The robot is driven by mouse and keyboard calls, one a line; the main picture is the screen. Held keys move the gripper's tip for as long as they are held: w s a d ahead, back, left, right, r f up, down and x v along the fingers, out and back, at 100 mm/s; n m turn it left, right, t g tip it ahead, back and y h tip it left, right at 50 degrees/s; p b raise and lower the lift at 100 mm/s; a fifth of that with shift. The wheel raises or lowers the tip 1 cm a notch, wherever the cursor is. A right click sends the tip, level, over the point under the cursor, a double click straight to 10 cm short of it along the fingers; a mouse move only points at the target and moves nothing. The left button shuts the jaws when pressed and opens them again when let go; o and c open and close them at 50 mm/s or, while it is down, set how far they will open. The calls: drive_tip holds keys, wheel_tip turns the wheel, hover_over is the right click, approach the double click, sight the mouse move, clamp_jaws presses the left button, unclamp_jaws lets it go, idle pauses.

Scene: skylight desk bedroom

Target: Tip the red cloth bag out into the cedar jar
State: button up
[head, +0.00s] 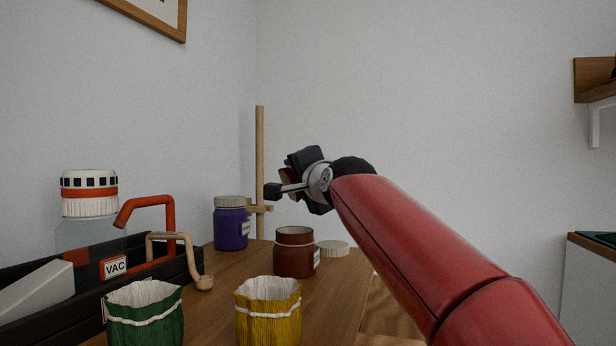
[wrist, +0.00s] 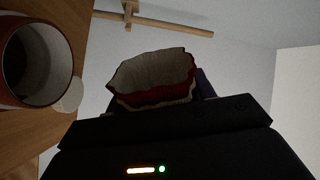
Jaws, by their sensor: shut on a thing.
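My gripper (head: 287,178) is shut on the red cloth bag (head: 286,184), high over the desk. The bag is mostly hidden by the gripper in the head view. In the wrist view the bag (wrist: 155,94) shows its pale lining and wide open mouth; no contents can be made out. The wrist view is rolled, and the bag appears tipped toward its side. The cedar jar (head: 295,258), reddish brown with a pale label, stands upright and open on the desk, below the gripper. Its open mouth also shows at the left of the wrist view (wrist: 36,62).
A pale lid (head: 333,248) lies beside the jar. A purple lidded jar (head: 230,227) and a wooden stand (head: 260,160) are behind. Green (head: 145,317) and yellow (head: 268,312) cloth bags stand in front.

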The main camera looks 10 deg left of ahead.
drive_tip(key=shift+r, duration=0.1)
drive_tip(key=r+m+p, duration=0.1)
drive_tip(key=m+p, duration=0.1)
drive_tip(key=p, duration=0.1)
drive_tip(key=shift+w+d+r+m+p, duration=0.15)
drive_tip(key=shift+d+m+p, duration=0.1)
drive_tip(key=shift+m+p, duration=0.6)
drive_tip(key=shift+w+d+m+p, duration=0.15)
drive_tip(key=shift+d+m+p, duration=0.2)
drive_tip(key=shift+m+p, duration=0.6)
drive_tip(key=shift+w+d+f+m, duration=0.1)
drive_tip(key=shift+d+m, duration=0.05)
drive_tip(key=shift+m, duration=0.45)
drive_tip(key=shift+d+f+m, duration=0.1)
drive_tip(key=shift+m, duration=0.5)
drive_tip(key=m, duration=0.3)
drive_tip(key=m+p, duration=0.1)
drive_tip(key=m, duration=0.2)
drive_tip(key=shift+w+d+f+p, duration=0.1)
drive_tip(key=shift+d+p, duration=0.1)
drive_tip(key=shift+p, duration=0.1)
drive_tip(key=m+p, duration=0.1)
drive_tip(key=m, duration=0.1)
drive_tip(key=shift+a+m, duration=0.1)
drive_tip(key=shift+m, duration=0.2)
drive_tip(key=m, duration=0.4)
drive_tip(key=a+m+p, duration=0.1)
drive_tip(key=m, duration=0.1)
drive_tip(key=shift+s+f, duration=0.15)
drive_tip(key=shift+s, duration=0.1)
